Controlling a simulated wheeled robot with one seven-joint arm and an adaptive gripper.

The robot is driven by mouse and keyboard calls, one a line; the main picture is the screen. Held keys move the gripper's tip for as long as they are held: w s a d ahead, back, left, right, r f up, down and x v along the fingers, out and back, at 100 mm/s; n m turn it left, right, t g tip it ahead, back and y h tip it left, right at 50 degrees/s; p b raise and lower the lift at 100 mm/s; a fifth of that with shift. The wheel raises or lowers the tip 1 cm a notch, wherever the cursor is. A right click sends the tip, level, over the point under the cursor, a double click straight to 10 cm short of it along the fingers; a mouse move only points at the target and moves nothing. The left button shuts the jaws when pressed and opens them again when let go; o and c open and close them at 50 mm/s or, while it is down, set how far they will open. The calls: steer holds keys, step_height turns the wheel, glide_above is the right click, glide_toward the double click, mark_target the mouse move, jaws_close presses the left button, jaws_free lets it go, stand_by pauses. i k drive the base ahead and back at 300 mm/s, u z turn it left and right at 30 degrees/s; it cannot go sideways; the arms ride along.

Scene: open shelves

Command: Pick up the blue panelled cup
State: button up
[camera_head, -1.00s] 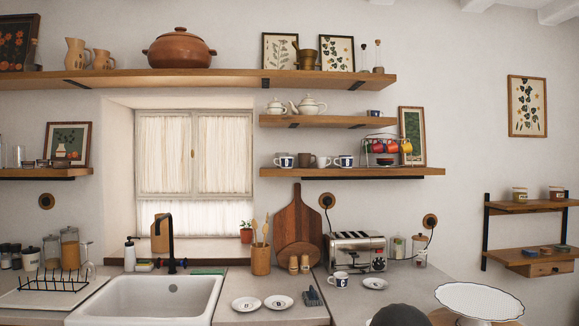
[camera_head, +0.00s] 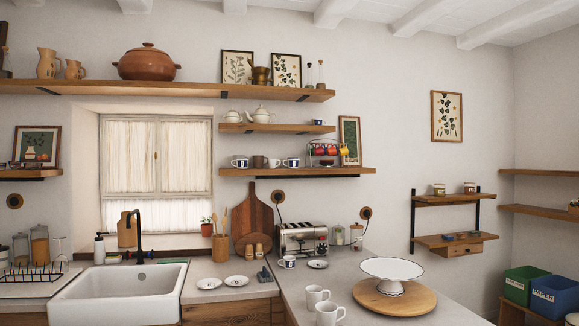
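Several white cups with blue markings are in the head view, and I cannot tell which is the blue panelled cup. Two cups, one at the left (camera_head: 240,162) and one at the right (camera_head: 291,162), stand on the lower right-hand wall shelf (camera_head: 340,171). A small blue-and-white cup (camera_head: 318,122) sits near the right end of the shelf above. Another white cup with a dark blue mark (camera_head: 287,261) stands on the counter in front of the toaster (camera_head: 302,238). All are small here, so their panels are unclear. My gripper is not in view.
Two plain white mugs (camera_head: 316,296) and a white cake stand (camera_head: 392,270) on a round wooden board (camera_head: 394,299) occupy the near counter. A sink (camera_head: 118,291) is at left. Green (camera_head: 523,284) and blue (camera_head: 555,298) crates sit at far right. Open counter lies around the board.

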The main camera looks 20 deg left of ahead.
mark_target(241, 163)
steer(key=u, duration=0.5)
steer(key=i, duration=0.45)
steer(key=u, duration=1.5)
steer(key=i, duration=2.6)
steer(key=z, duration=1.4)
steer(key=i, duration=0.55)
steer(key=z, duration=0.65)
